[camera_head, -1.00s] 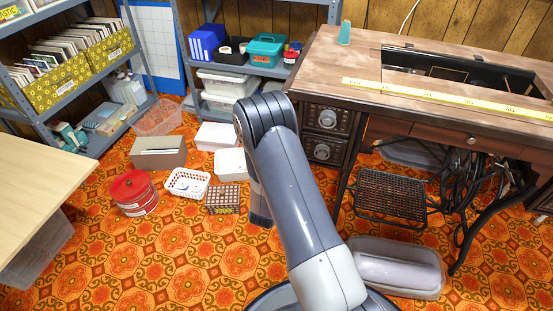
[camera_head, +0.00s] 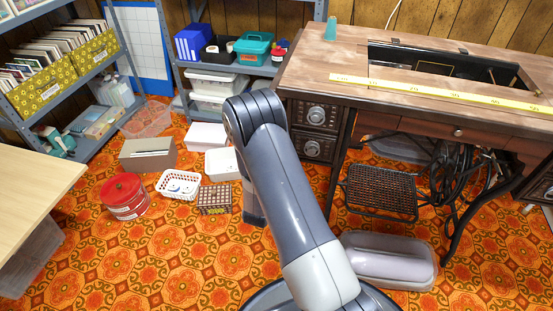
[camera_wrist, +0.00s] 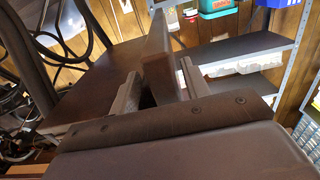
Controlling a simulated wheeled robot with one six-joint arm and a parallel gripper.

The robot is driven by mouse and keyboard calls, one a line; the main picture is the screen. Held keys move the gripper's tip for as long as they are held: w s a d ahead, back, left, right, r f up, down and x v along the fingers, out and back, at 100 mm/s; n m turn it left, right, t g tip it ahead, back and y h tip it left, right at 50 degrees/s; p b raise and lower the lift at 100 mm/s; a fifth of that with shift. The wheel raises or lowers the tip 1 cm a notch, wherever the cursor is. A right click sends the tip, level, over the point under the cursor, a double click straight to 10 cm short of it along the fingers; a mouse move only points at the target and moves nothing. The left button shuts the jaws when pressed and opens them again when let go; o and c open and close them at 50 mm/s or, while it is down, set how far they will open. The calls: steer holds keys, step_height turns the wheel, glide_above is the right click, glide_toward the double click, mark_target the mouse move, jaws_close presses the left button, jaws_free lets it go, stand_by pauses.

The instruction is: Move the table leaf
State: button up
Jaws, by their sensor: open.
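The wooden sewing table (camera_head: 330,57) stands at the right in the head view. Its top has an opening with dark metal inside. In the wrist view, a brown wooden board (camera_wrist: 157,58), which looks like the table leaf, stands nearly edge-on between the fingers of my gripper (camera_wrist: 158,88). The grey fingers are apart, one on each side of the board. I cannot tell whether either finger touches it. A broader dark brown panel (camera_wrist: 95,85) lies to its left. In the head view my arm hides the gripper and the leaf.
Drawers (camera_head: 318,115) and a treadle (camera_head: 382,190) are below. A lidded bin (camera_head: 390,262) sits on the floor.

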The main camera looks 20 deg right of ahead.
steer(key=p+v, duration=0.2)
steer(key=v, duration=0.9)
steer(key=shift+w+d, duration=0.1)
steer(key=shift+w, duration=0.05)
steer(key=b+x, duration=0.2)
steer(key=x, duration=0.8)
steer(key=shift+w+d, duration=0.15)
steer(key=shift+w, duration=0.1)
steer(key=shift+w+a, duration=0.3)
steer(key=shift+a, duration=0.1)
